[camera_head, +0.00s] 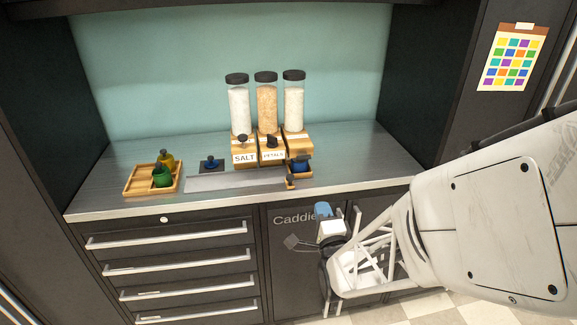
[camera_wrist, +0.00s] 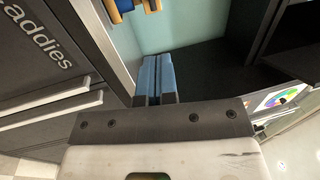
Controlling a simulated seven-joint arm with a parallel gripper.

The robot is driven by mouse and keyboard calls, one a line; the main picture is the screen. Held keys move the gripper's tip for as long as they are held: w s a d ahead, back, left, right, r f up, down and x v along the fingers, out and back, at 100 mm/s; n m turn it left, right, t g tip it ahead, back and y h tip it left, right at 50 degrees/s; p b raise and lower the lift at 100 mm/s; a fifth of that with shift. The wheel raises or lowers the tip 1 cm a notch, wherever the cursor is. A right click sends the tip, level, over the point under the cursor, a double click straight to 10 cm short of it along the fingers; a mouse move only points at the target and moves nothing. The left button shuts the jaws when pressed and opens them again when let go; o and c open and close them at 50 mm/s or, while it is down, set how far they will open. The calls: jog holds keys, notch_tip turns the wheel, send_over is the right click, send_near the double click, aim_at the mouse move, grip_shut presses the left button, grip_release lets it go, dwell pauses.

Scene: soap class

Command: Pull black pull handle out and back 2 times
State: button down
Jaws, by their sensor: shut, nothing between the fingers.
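Three dispensers stand on the counter, each with a clear jar and black lid on a wooden base. A black pull handle (camera_head: 242,139) sits on the front of the left dispenser, above its SALT label. Another black pull handle (camera_head: 272,142) sits on the middle dispenser, which holds pinkish grains. I cannot make out a handle on the right dispenser (camera_head: 295,142). My gripper (camera_head: 322,209) is below the counter's front edge, in front of the lower cabinet, apart from the handles. Its blue fingers (camera_wrist: 156,76) are together and empty in the wrist view.
A blue bottle (camera_head: 300,164) and small wooden holder (camera_head: 290,183) stand before the right dispenser. A wooden tray (camera_head: 141,181) with green and yellow bottles is at left. A dark blue item (camera_head: 210,164) sits between. Drawers (camera_head: 175,242) and the Caddies cabinet are below the counter.

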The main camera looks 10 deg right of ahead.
jog(key=shift+s+r, duration=0.45)
jog(key=shift+r, duration=0.25)
jog(key=shift+s+r, duration=0.4)
jog(key=shift+r, duration=0.3)
jog(key=shift+r, duration=0.1)
jog(key=s+r+n+g, duration=0.5)
jog(key=s+n+g, duration=0.3)
jog(key=s+n, duration=0.1)
jog(key=s+a+r+n+g, duration=0.1)
jog(key=s+r+n+g, duration=0.4)
jog(key=s+n+g, duration=0.3)
jog(key=s+g, duration=0.1)
jog(key=s, duration=0.2)
jog(key=shift+n+g, duration=0.3)
jog(key=shift+n, duration=0.1)
